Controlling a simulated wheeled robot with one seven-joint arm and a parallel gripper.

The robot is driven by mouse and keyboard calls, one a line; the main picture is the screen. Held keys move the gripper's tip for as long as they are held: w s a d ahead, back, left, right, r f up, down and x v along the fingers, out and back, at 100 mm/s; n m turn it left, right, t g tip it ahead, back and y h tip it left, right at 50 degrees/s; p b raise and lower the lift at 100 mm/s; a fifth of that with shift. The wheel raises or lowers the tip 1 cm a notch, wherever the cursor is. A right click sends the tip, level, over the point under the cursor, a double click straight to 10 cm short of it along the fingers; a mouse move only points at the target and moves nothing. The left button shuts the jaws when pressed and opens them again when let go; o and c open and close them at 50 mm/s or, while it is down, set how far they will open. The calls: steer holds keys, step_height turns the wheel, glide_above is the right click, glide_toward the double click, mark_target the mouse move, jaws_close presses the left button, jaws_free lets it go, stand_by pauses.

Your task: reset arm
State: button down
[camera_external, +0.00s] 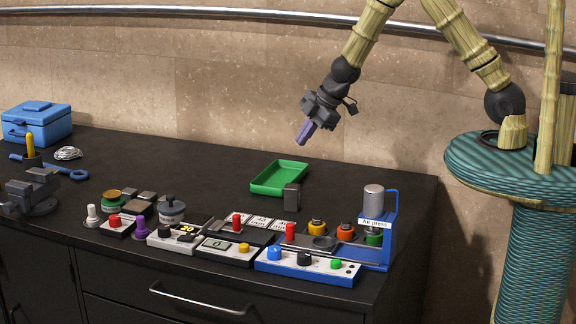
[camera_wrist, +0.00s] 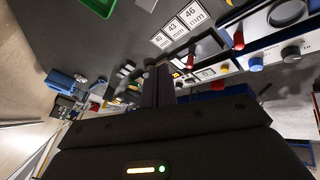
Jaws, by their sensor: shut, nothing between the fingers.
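My gripper (camera_external: 304,133) hangs in the air above the dark bench, at the upper middle of the external view, pointing down and to the left. Its purple-grey fingers are shut and hold nothing. In the wrist view the shut fingers (camera_wrist: 158,85) show at the centre, above the dark gripper body. My arm bends up and to the right from it, towards its mount on the teal ribbed column. The gripper is apart from everything on the bench, above and behind the green tray (camera_external: 255,187).
The blue press (camera_external: 378,245) stands at the bench's right end. Panels with knobs and buttons, such as the white and blue panel (camera_external: 305,267), line the front edge. A blue toolbox (camera_external: 38,128) and a vise (camera_external: 32,192) are at the left. The bench's back middle is clear.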

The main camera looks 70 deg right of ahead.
steer(key=s+d+r+m+g+b, duration=0.1)
steer(key=s+m, duration=0.4)
steer(key=s, duration=0.6)
steer(key=s+d+r+m+g+h+b, duration=0.1)
steer(key=s+m, duration=0.5)
steer(key=s, duration=0.6)
steer(key=d+r+g+b, duration=0.1)
steer(key=d+r+b, duration=0.1)
steer(key=d, duration=0.1)
steer(key=shift+d, duration=0.35)
